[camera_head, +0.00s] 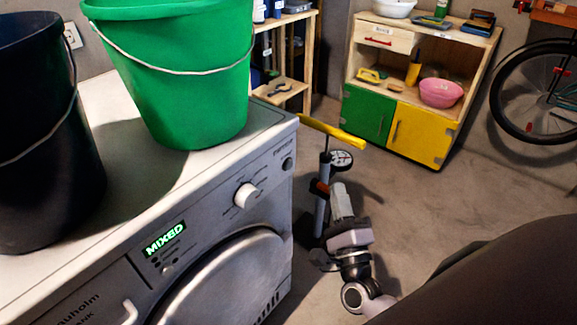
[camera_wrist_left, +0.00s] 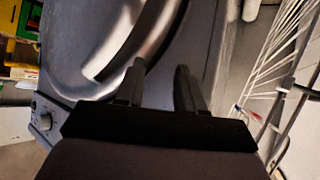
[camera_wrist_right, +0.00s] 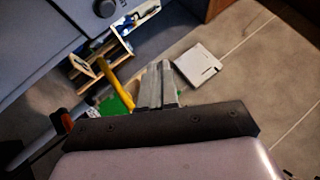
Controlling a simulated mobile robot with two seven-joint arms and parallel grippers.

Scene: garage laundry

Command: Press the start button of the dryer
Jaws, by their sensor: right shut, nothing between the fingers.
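The white dryer (camera_head: 222,240) fills the left of the head view. Its front panel has a lit display reading MIXED (camera_head: 165,240), a white round knob (camera_head: 246,195), a small button (camera_head: 167,270) below the display and a dark round button (camera_head: 288,163) at the right end. I cannot read which button is start. My right gripper (camera_head: 341,187) is shut and empty, to the right of the dryer and apart from it. It also shows in the right wrist view (camera_wrist_right: 157,66). My left gripper (camera_wrist_left: 158,66) is open and empty, before the round door (camera_wrist_left: 95,45); the head view does not show it.
A green bucket (camera_head: 185,80) and a dark bucket (camera_head: 35,140) stand on the dryer top. A bicycle pump with a yellow handle (camera_head: 332,130) stands right of the dryer. A cabinet (camera_head: 425,75) and bicycle wheel (camera_head: 545,95) are farther back. A wire rack (camera_wrist_left: 275,70) is at the left wrist view's right.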

